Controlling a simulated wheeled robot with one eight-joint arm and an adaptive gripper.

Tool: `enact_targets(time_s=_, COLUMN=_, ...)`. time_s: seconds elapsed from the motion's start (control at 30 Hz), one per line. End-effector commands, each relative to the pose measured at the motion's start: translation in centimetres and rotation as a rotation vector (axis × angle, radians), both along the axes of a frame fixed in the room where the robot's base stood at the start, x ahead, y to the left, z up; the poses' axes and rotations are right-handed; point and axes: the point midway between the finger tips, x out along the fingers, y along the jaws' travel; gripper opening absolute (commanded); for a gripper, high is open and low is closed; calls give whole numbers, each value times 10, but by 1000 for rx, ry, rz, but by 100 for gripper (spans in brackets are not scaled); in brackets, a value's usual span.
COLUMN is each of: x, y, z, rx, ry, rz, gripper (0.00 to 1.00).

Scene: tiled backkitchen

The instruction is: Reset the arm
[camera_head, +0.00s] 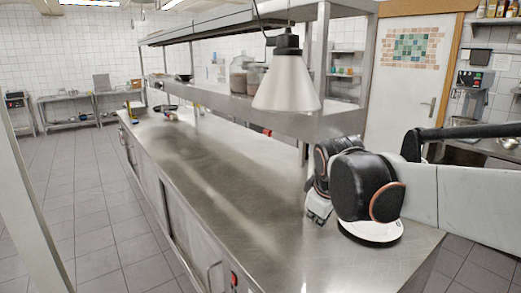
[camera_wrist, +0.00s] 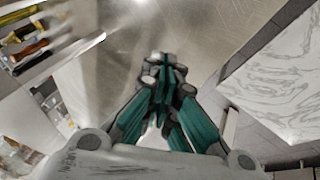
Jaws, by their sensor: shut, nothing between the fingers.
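My gripper (camera_wrist: 163,62) shows in the wrist view with its green-padded fingers drawn together at the tips, shut and empty. In the head view my black and white arm extends in from the right over the near right end of the steel counter (camera_head: 215,170). The gripper end hangs above the counter there, partly hidden behind the arm's wrist, so its fingertips are not clear in that view. The steel surface also shows beyond the fingertips in the wrist view (camera_wrist: 190,30).
A lamp (camera_head: 287,85) hangs over the counter, left of my arm. A raised steel shelf (camera_head: 225,105) with jars (camera_head: 240,75) runs along the back. Small items (camera_head: 168,114) lie at the counter's far end. The middle of the counter is clear. Tiled floor (camera_head: 95,200) lies open at left.

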Motion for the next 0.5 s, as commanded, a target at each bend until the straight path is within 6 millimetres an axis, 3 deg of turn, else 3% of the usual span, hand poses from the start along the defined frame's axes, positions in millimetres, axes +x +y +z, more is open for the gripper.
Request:
enact_targets(time_s=0.1, x=-41, y=-15, z=-4, rx=76, ry=-17, rz=-114, gripper=0)
enact_targets(time_s=0.5, x=-159, y=-46, z=-41, rx=330, ry=-67, rz=-479, gripper=0)
